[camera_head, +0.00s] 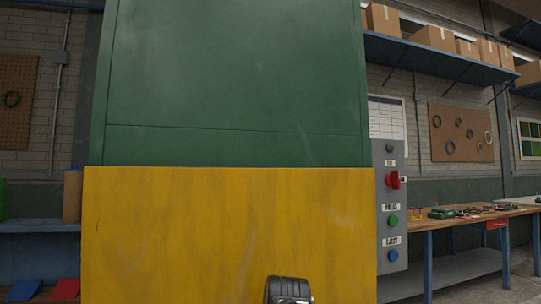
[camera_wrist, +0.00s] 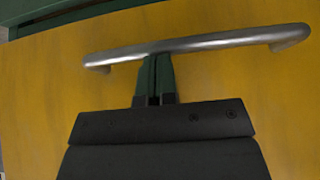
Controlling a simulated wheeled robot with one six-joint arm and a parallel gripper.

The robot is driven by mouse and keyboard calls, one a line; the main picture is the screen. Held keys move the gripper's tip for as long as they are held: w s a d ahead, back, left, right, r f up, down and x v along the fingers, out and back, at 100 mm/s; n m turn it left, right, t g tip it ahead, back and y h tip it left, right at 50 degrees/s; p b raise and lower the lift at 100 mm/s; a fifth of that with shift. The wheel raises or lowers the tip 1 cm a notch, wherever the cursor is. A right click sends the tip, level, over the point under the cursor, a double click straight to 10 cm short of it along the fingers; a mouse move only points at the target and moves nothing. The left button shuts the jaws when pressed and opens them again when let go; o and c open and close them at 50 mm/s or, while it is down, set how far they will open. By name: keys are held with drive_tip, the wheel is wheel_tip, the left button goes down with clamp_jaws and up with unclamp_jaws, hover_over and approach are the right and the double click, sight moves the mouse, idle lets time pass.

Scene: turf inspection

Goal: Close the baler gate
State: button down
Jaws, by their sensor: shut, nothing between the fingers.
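The baler is a tall green body (camera_head: 235,75) filling the middle of the head view. Its yellow gate (camera_head: 180,235) stands in front of the lower part, wider than the green front above it. I cannot tell how large any gap behind the gate is. In the wrist view, a silver bar handle (camera_wrist: 215,42) crosses the yellow gate (camera_wrist: 280,110). My gripper (camera_wrist: 155,62) has its green fingers together at the lower edge of the bar, left of its middle. Nothing shows between them. I cannot tell whether they touch the bar. The head view does not show the fingers or handle.
A workbench (camera_head: 460,222) with small parts is farther right. A blue shelf (camera_head: 40,226) is at left.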

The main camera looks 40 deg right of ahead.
drive_tip(key=r+p, duration=0.4)
drive_tip(key=shift+w+d, duration=0.15)
drive_tip(key=shift+w, duration=0.2)
drive_tip(key=p+v, duration=0.1)
drive_tip(key=v, duration=0.9)
drive_tip(key=shift+r, duration=0.15)
